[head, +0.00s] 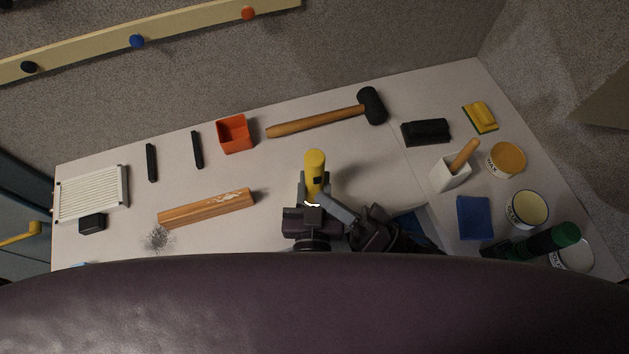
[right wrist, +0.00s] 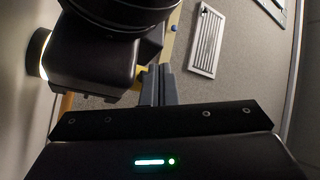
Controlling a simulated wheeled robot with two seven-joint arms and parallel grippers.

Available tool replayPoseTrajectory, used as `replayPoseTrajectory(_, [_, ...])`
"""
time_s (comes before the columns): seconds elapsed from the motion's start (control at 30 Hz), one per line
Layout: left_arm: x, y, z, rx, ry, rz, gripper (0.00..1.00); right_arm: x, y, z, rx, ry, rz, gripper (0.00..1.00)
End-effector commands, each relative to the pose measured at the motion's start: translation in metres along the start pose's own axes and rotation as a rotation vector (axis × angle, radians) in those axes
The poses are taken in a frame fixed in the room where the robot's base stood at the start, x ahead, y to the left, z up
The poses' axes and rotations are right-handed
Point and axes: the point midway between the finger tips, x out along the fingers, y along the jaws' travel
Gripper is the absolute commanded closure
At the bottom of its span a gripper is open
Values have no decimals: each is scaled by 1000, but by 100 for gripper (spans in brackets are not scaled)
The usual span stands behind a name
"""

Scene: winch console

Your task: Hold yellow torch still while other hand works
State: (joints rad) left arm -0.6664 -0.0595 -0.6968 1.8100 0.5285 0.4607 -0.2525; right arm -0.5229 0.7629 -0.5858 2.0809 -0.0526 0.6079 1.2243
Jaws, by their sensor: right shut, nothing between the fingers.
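The yellow torch (head: 315,166) stands out near the middle of the bench in the head view, its yellow end toward the back. My left gripper (head: 314,190) has a finger on each side of the torch and is shut on it; its dark body hides the torch's lower part. My right gripper (head: 328,200) comes in from the right, its grey fingers close beside the left gripper and torch. In the right wrist view its fingers (right wrist: 157,85) are together and empty. I cannot tell whether they touch the torch.
A wooden block (head: 206,208), orange bin (head: 234,134) and mallet (head: 315,121) lie left of and behind the grippers.

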Motion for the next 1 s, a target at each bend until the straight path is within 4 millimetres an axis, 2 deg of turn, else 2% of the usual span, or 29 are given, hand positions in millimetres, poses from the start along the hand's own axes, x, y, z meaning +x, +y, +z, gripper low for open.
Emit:
replayPoseTrajectory(0.5, [0,0,0,0,-1,0,96,-35,-25,26,0,-1,2,100])
replayPoseTrajectory(0.93, [0,0,0,0,-1,0,96,-38,-28,28,0,-1,0,100])
replayPoseTrajectory(0.97, [0,0,0,0,-1,0,66,-38,-28,28,0,0,0,100])
replayPoseTrajectory(1.0, [0,0,0,0,-1,0,61,-38,-28,28,0,0,0,100])
